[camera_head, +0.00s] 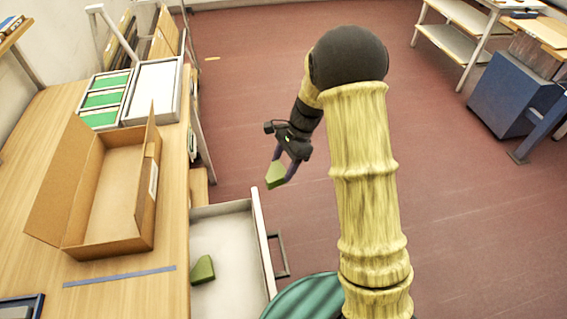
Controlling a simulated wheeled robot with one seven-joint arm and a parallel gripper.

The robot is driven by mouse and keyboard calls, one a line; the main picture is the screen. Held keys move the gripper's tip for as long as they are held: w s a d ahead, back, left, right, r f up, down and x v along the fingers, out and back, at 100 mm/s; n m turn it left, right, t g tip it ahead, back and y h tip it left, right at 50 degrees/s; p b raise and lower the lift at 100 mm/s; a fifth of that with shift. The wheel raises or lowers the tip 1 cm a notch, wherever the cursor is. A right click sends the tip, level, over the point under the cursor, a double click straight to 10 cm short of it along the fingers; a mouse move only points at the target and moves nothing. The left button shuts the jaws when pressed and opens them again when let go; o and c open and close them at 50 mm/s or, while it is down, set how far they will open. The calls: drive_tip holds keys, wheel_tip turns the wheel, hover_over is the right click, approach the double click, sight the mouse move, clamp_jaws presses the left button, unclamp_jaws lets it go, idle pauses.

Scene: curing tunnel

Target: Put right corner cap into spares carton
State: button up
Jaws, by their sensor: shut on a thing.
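A green corner cap (276,174) is held between the fingers of my gripper (284,168), which is shut on it. The gripper is in the air over the floor, to the right of the bench and beyond the open drawer. An open cardboard carton (105,245) stands on the bench at the left, its flaps up and its visible inside empty. I cannot read any label that names it. A second green corner cap (203,270) lies in the open drawer (228,215). The gripper is apart from both carton and drawer.
White trays with green panels (104,100) stand behind the carton on the wooden bench (25,150). A blue-grey strip (119,277) lies in front of the carton. A blue cabinet (510,92) stands far right. The floor between is clear.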

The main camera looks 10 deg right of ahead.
drive_tip(key=shift+s+r, duration=0.15)
drive_tip(key=d+r+n+p, duration=0.1)
drive_tip(key=p, duration=0.2)
drive_tip(key=s+d+r+n+g+h+p, duration=0.2)
drive_tip(key=d+n+p, duration=0.6)
drive_tip(key=p, duration=1.2)
wheel_tip(320, 180, up, 2)
drive_tip(key=n+h, duration=0.2)
drive_tip(key=n, duration=0.2)
drive_tip(key=shift+s+d+r+n+g, duration=0.2)
drive_tip(key=shift+s+n+g, duration=0.1)
drive_tip(key=shift+s+g, duration=0.1)
